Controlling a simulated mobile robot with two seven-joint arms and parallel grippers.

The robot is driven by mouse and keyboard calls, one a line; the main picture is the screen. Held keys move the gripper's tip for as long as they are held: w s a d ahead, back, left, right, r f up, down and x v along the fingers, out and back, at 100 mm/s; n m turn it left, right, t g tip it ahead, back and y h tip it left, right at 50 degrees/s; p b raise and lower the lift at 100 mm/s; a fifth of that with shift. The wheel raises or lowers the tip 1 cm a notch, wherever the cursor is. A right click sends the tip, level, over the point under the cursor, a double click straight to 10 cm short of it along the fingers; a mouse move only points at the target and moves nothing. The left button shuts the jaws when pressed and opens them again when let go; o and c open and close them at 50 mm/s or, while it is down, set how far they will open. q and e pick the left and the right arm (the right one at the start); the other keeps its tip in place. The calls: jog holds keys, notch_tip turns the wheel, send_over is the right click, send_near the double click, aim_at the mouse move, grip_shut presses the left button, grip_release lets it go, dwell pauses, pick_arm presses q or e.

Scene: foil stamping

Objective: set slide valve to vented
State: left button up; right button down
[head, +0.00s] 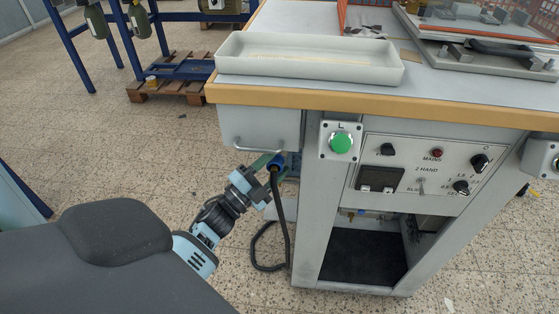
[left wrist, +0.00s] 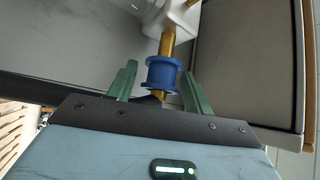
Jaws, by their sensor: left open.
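The slide valve shows in the left wrist view as a blue flanged sleeve (left wrist: 163,75) on a brass stem (left wrist: 167,44). The stem comes out of a pale fitting above the sleeve, and a short brass end shows below it. My left gripper (head: 271,163) is open, with its green fingers on either side of the sleeve and gaps visible. In the head view the blue sleeve (head: 277,159) shows under the machine's left side, partly hidden by the gripper. Contact cannot be told. My right gripper is not in view.
A black hose (head: 286,225) hangs from beside the valve to the floor. A grey drawer with a handle (head: 255,143) is above the gripper. The green button box (head: 341,141) and control panel (head: 415,178) are to the right. A tray (head: 310,77) sits on top.

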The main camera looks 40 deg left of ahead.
aim_at(271, 169)
pick_arm(q)
jog(key=shift+v, duration=2.95)
